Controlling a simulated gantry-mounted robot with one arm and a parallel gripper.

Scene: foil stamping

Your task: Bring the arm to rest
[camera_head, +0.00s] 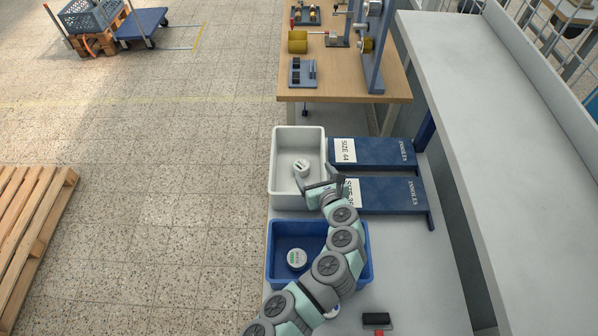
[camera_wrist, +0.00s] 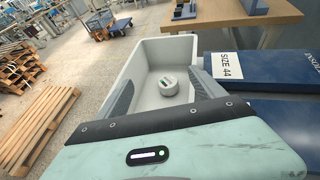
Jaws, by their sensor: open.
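My gripper (camera_head: 320,184) is open and empty at the near right part of a white bin (camera_head: 273,160). In the wrist view, my gripper's two fingers (camera_wrist: 163,95) stand apart, with the white bin (camera_wrist: 148,55) ahead of them. A round white item (camera_head: 301,167) with a dark and green mark lies in the white bin, and it also shows in the wrist view (camera_wrist: 169,87). It lies beyond the fingertips, apart from them. My arm reaches up from the bottom of the head view over a blue bin (camera_head: 273,278).
A round white item (camera_head: 296,258) lies in the blue bin. Blue insole boxes (camera_head: 375,150) stand right of the white bin. A wooden workbench (camera_head: 300,85) with a stamping device is beyond, and a grey shelf (camera_head: 500,120) is at right. The floor at left is open, with a pallet (camera_head: 35,225).

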